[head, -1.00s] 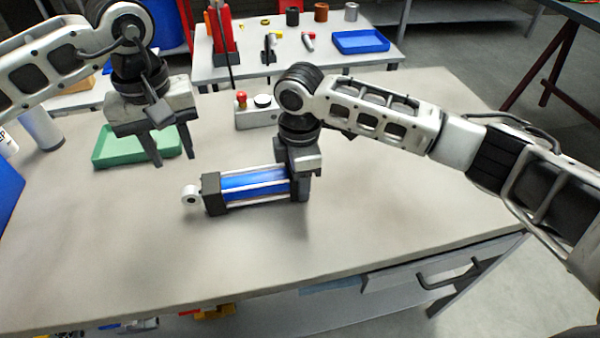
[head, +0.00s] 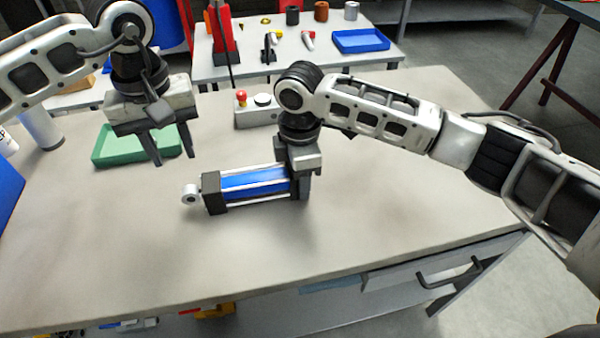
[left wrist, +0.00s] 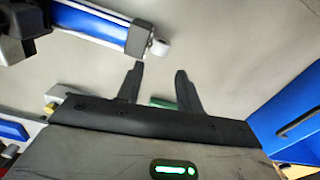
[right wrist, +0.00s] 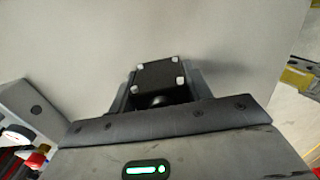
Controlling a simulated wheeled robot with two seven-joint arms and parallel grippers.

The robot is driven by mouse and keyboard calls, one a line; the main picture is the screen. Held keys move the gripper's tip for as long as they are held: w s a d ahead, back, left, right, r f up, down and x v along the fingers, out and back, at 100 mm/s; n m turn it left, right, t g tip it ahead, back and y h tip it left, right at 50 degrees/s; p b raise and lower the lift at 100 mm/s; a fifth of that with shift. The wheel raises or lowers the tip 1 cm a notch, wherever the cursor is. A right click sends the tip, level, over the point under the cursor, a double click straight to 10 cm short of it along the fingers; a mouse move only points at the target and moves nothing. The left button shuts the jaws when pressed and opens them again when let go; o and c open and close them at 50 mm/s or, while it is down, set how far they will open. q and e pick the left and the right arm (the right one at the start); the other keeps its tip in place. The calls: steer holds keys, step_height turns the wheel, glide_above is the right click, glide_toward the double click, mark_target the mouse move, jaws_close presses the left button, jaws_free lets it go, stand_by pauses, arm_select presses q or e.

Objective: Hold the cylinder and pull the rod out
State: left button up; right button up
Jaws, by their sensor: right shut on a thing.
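The cylinder (head: 255,181) lies on the table, with a blue body and dark end blocks. It also shows in the left wrist view (left wrist: 97,25). Its rod eye (head: 190,194) sticks out at the left end, close to the dark block. My right gripper (head: 303,188) is shut on the cylinder's right end; in the right wrist view the dark end block (right wrist: 157,77) sits between its fingers. My left gripper (head: 173,158) is open and empty, above the table, up and left of the rod eye. In the left wrist view the rod eye (left wrist: 160,46) is beyond its fingertips.
A green tray (head: 110,148) lies behind my left gripper. A control box with a red button (head: 241,98) stands behind the cylinder. A blue bin (head: 8,192) is at the left edge. The table (head: 250,255) in front of the cylinder is clear.

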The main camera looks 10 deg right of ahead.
mark_target(195, 189)
stand_by(0.3)
arm_select(q)
steer(key=shift+o, duration=1)
steer(key=f+n, duration=0.3)
steer(key=n, duration=0.2)
steer(key=f+n, duration=0.4)
steer(key=n, duration=0.2)
steer(key=d+f+n, duration=0.1)
steer(key=f+n, duration=0.2)
steer(key=n, duration=0.2)
steer(key=shift+f, duration=0.25)
